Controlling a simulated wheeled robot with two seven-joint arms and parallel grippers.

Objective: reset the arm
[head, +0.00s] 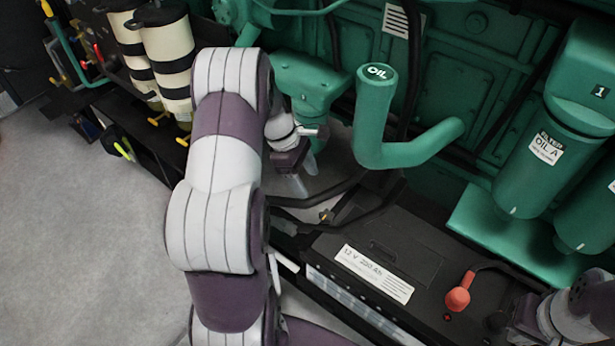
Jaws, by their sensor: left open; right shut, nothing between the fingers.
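My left arm, white and purple, rises through the middle of the head view and bends over at the top. My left gripper (304,178) hangs beyond it, pointing down, with its pale fingers apart and nothing visible between them. It is in front of the green engine, near the green oil filler pipe (375,115), partly hidden by my own arm. My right gripper (497,321) is at the lower right edge, pointing left, close to the red terminal cap (458,297) of the battery. It is shut and appears empty; its fingertips are dark and small.
The black battery (412,240) with a white label lies below the oil pipe. Green oil filters (540,165) stand at the right. Cream cylinders with black bands (168,55) and yellow-handled valves are at the upper left. The grey floor (80,230) at left is clear.

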